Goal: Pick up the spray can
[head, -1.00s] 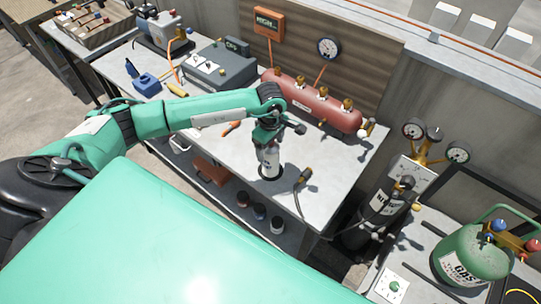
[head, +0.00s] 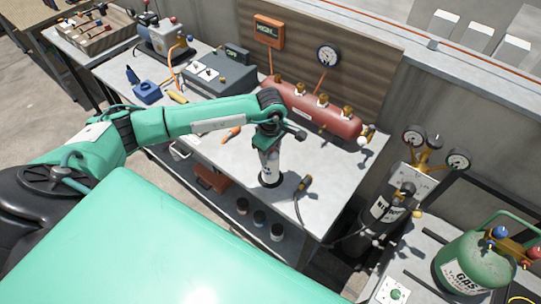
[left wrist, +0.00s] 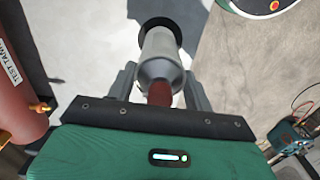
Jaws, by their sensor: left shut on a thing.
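The spray can (head: 270,166) is a pale grey-white cylinder standing upright near the front edge of the workbench (head: 228,152). A black ring surrounds its base. Its lower part shows below my left gripper (head: 268,147), which comes down over it from above. In the left wrist view the can (left wrist: 160,52) sits between the two grey fingers of the left gripper (left wrist: 158,88), with its dark red top toward the palm. The left gripper is shut on the can. I cannot tell whether its base touches the bench. My right gripper is out of view.
A red manifold tank (head: 317,109) lies behind the can. A hose with a nozzle (head: 304,184) lies just right of it, and an orange-handled tool (head: 231,134) lies left. Gas cylinders (head: 385,212) stand to the right.

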